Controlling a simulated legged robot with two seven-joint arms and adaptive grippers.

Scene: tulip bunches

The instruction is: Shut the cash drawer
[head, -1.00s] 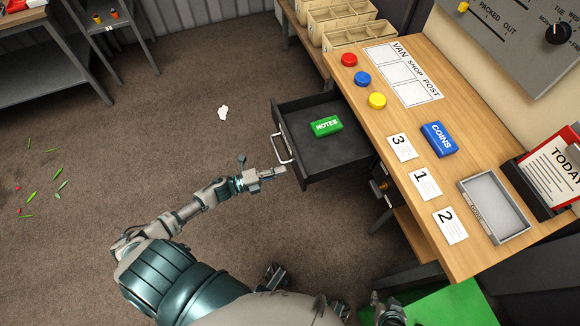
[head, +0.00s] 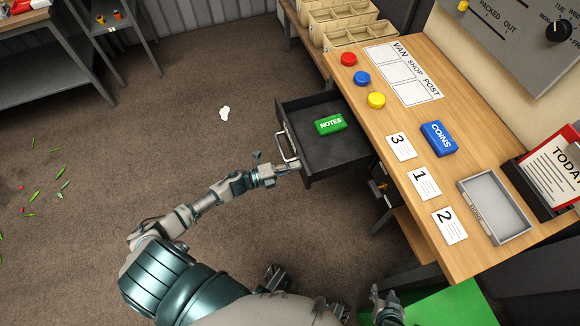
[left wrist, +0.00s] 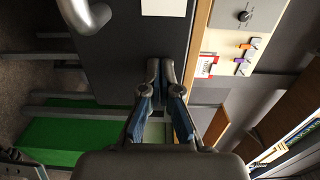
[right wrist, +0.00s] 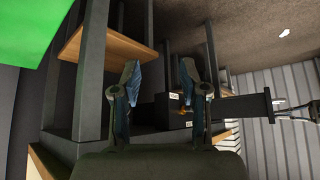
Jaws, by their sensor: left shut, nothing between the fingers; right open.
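The cash drawer (head: 338,158) is black and stands pulled out from the left side of the wooden counter, with a green NOTES box (head: 330,124) inside. Its pale handle (head: 286,143) is on the outer face. My left gripper (head: 295,166) is shut and empty at the near end of the drawer's front, by the handle. In the left wrist view its fingertips (left wrist: 164,68) are in front of the dark drawer front (left wrist: 125,45); I cannot tell if they touch. My right gripper (right wrist: 158,72) is open and empty, low by the counter's near side.
The counter (head: 400,112) carries red, blue and yellow buttons, numbered cards, a blue COINS box (head: 438,138) and a grey tray (head: 470,190). The carpet left of the drawer is mostly clear.

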